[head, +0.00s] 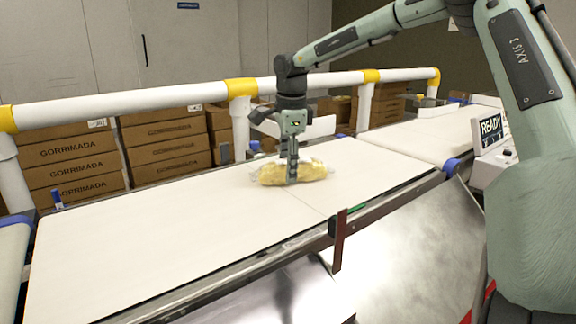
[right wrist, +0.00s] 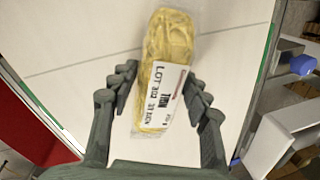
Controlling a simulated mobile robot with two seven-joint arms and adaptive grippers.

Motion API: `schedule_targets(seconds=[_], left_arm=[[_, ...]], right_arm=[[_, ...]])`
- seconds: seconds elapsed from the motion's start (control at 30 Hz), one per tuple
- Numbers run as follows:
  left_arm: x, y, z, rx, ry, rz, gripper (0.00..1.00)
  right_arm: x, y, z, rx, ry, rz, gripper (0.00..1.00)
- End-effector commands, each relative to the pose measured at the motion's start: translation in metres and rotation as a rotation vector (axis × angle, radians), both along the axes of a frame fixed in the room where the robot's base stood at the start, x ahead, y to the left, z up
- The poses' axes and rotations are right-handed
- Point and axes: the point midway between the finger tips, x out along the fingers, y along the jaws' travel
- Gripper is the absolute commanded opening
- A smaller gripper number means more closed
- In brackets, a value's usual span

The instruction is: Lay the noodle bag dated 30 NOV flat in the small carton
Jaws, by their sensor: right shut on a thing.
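A clear bag of yellow noodles (head: 312,171) lies lengthwise on the white belt. My right gripper (head: 292,174) points down over it from above and is shut on it near its middle. In the right wrist view the bag (right wrist: 168,40) sits between the two fingers of the gripper (right wrist: 158,88). I cannot pick out the small carton for certain. My left gripper is not in view.
The white belt (head: 130,245) is otherwise clear on both sides of the bag. A white rail with yellow joints (head: 239,87) runs behind it, with stacked brown cartons (head: 75,170) beyond. A dark red upright plate (head: 338,240) stands at the near edge. A "READY" screen (head: 490,127) is at right.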

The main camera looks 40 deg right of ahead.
Motion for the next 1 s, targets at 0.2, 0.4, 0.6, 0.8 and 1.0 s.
schedule_targets(seconds=[0.2,0.4,0.6,0.8,1.0], left_arm=[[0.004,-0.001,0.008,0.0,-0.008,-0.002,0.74],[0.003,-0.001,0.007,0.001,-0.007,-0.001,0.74],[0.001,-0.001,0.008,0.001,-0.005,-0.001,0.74],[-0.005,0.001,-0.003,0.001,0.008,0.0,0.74],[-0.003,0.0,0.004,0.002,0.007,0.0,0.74]], right_arm=[[0.0,0.0,-0.002,0.0,0.0,0.0,0.63],[0.0,0.0,-0.002,0.0,0.001,0.0,0.68],[0.0,0.0,0.002,0.0,0.0,0.0,0.68],[-0.003,0.003,0.03,-0.001,-0.005,0.0,0.68],[-0.01,0.006,0.074,0.0,-0.004,0.0,0.68]])
